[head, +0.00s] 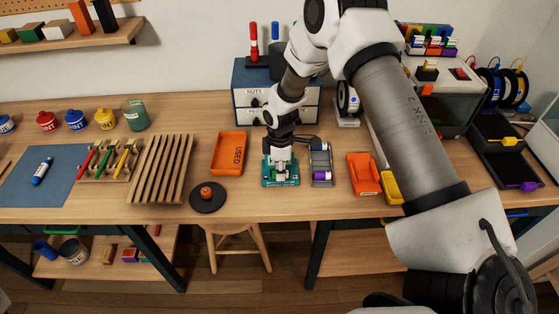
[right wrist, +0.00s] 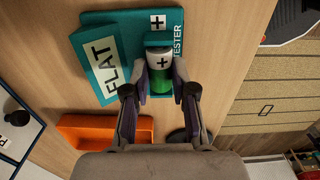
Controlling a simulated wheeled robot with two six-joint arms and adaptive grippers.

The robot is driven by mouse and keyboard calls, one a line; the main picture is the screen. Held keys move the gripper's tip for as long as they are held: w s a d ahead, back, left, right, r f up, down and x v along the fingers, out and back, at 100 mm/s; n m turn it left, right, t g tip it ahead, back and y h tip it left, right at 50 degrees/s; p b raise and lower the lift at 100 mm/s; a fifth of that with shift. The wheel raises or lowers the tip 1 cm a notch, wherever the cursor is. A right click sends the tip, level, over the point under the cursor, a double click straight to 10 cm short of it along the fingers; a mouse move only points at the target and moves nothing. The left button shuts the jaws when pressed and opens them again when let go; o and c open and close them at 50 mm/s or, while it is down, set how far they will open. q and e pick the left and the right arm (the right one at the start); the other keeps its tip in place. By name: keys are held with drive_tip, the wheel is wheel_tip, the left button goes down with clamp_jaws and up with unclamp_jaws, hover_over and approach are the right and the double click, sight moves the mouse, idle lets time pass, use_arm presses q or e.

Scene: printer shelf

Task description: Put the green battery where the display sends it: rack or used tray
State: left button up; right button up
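The green battery (right wrist: 160,83), with a white band marked +, lies between the fingers of my right gripper (right wrist: 163,82), seen in the right wrist view. The fingertips sit against both its sides with no clear gap. The battery is at the teal tester (right wrist: 174,18); whether it is still seated cannot be told. The tester's display (right wrist: 110,67) reads FLAT. In the head view the right gripper (head: 279,158) is over the tester (head: 283,183) and hides the battery mostly. The orange used tray (head: 229,153) is left of the tester. My left gripper is out of view.
A grey holder (head: 320,157) with a purple item stands just right of the tester. A black disc with an orange knob (head: 207,194) and a slatted wooden rack (head: 161,168) are to the left. An orange box (head: 363,175) stands to the right. A drawer cabinet (head: 245,85) is behind.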

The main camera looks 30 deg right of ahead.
clamp_jaws()
drive_tip(key=shift+r+p, duration=2.85)
drive_tip(key=shift+r, duration=0.75)
drive_tip(key=shift+f, duration=0.1)
